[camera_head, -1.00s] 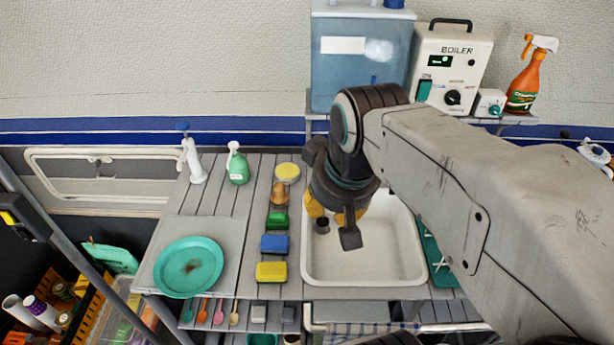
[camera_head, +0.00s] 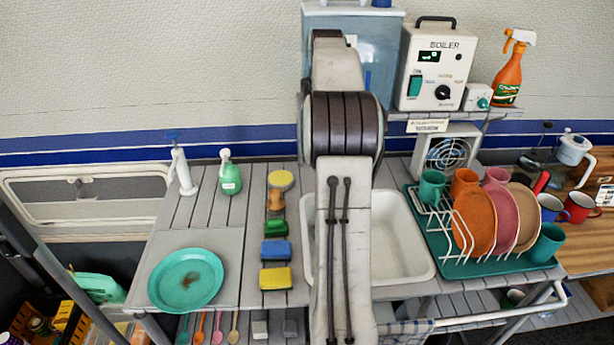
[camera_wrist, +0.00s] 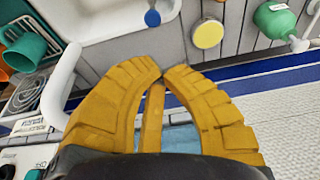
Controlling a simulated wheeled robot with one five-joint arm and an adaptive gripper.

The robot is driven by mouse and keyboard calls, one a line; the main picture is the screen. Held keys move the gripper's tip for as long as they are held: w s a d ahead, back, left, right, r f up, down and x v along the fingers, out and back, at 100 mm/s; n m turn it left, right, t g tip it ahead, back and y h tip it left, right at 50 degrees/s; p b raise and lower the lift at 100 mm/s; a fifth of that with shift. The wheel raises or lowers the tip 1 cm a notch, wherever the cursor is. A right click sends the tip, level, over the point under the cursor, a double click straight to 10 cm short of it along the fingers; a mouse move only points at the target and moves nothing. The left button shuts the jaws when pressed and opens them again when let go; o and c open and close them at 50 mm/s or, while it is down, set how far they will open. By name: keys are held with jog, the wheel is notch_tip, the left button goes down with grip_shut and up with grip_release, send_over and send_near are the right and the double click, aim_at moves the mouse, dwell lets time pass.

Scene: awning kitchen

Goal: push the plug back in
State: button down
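No plug can be made out for certain in either view. A small blue round piece (camera_wrist: 152,18) shows near the sink edge in the wrist view; I cannot tell if it is the plug. The blue water tank (camera_head: 383,55) stands on the back shelf, partly covered by my arm, and a bluish surface shows between my fingers in the wrist view. My gripper (camera_wrist: 163,76) has its yellow fingertips together, with nothing seen held. In the head view it is hidden behind my raised arm. The white sink (camera_head: 405,240) lies below.
The boiler (camera_head: 432,65) and orange spray bottle (camera_head: 509,75) stand right of the tank. A dish rack (camera_head: 455,235) with plates and cups is right of the sink.

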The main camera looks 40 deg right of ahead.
jog(key=p+x, duration=0.5)
jog(key=x, duration=0.5)
jog(key=shift+d+f, duration=0.15)
jog(key=shift+f+p, duration=0.65)
jog(key=shift+s+f, duration=0.1)
jog(key=shift+f, duration=1.15)
notch_tip(320, 180, down, 4)
jog(key=b, duration=0.5)
jog(key=shift+f, duration=0.1)
